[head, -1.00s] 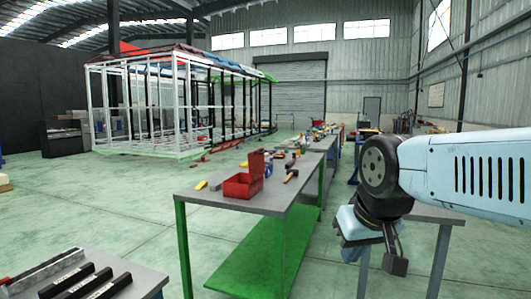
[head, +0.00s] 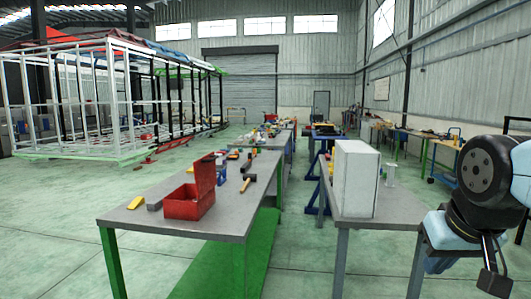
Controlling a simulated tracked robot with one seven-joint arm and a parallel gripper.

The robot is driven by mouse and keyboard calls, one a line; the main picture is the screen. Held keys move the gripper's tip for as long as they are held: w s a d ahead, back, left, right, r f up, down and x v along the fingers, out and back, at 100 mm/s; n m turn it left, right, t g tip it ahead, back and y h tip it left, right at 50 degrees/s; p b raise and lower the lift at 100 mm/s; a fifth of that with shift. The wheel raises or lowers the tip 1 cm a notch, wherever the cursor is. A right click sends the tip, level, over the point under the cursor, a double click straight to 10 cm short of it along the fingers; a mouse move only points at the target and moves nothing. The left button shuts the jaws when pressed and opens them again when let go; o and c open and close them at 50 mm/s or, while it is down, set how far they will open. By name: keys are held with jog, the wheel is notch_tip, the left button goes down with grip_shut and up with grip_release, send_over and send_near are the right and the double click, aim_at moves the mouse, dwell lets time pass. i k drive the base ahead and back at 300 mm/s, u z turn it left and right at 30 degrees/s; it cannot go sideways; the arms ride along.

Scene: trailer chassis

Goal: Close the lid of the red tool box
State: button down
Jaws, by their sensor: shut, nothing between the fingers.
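The red tool box (head: 182,209) sits on the grey-topped table (head: 218,222) with green legs, left of centre in the head view. My gripper (head: 494,281) is at the lower right edge of the view, low and far to the right of the box. It is shut and holds nothing. It touches neither the box nor the lid.
Near the box lie a yellow item (head: 135,202), a grey block (head: 154,203) and a hammer (head: 249,181). A second table to the right bears a large white box (head: 352,178). Open green floor (head: 55,225) lies to the left.

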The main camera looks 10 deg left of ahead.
aim_at(205, 174)
jog(key=i, duration=0.95)
jog(key=u, duration=0.55)
